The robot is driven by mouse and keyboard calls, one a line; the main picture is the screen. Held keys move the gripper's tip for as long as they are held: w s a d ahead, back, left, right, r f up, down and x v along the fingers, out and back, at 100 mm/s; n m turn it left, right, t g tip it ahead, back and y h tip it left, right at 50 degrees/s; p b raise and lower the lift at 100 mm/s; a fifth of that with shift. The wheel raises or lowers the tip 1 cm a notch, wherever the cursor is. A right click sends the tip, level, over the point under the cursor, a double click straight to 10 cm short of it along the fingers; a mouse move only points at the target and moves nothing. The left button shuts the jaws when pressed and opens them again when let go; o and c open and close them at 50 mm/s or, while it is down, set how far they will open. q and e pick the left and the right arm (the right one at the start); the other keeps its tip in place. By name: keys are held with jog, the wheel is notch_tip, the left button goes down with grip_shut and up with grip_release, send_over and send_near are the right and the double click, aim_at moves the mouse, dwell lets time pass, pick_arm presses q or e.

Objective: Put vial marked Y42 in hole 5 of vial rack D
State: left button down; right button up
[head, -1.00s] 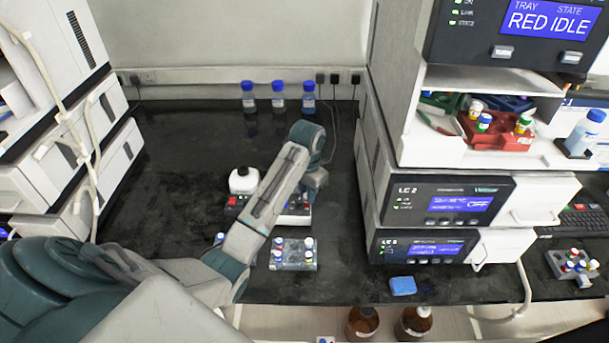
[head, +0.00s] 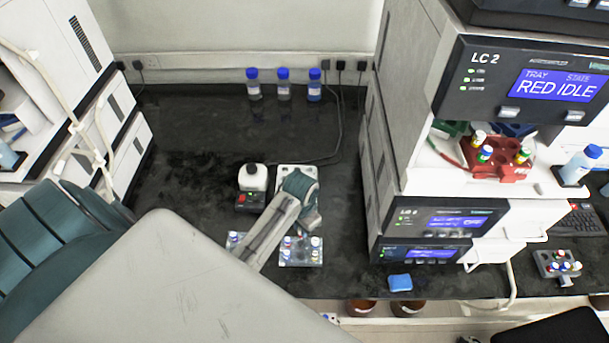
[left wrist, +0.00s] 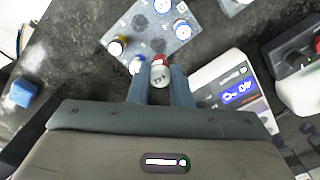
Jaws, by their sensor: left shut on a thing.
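My left gripper (left wrist: 161,88) is shut on a white vial with a red cap (left wrist: 160,73). The vial's label is only partly readable. A grey rack (left wrist: 150,30) with several vials lies just beyond the fingertips in the left wrist view. A blue-capped vial (left wrist: 137,66) sits close beside the held one. In the head view my left gripper (head: 312,224) is behind the rack (head: 287,262), partly hidden by its own arm. The rack's letter and hole numbers are too small to read. My right gripper is not in view.
A white device with a blue display (left wrist: 238,94) is close by. Three blue-capped bottles (head: 284,84) stand at the back. A blue block (head: 400,283) lies at the front right.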

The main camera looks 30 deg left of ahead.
pick_arm(q)
jog(key=shift+s+d+f, duration=0.1)
jog(key=shift+s+f, duration=0.1)
jog(key=shift+f, duration=1.75)
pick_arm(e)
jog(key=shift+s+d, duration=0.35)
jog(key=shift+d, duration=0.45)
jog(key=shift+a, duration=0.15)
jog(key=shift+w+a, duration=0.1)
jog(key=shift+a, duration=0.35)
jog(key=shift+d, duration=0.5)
pick_arm(q)
jog(key=shift+f, duration=0.35)
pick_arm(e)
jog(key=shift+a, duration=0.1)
pick_arm(q)
jog(key=shift+f, duration=0.1)
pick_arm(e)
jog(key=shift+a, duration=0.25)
pick_arm(q)
jog(key=shift+f, duration=0.2)
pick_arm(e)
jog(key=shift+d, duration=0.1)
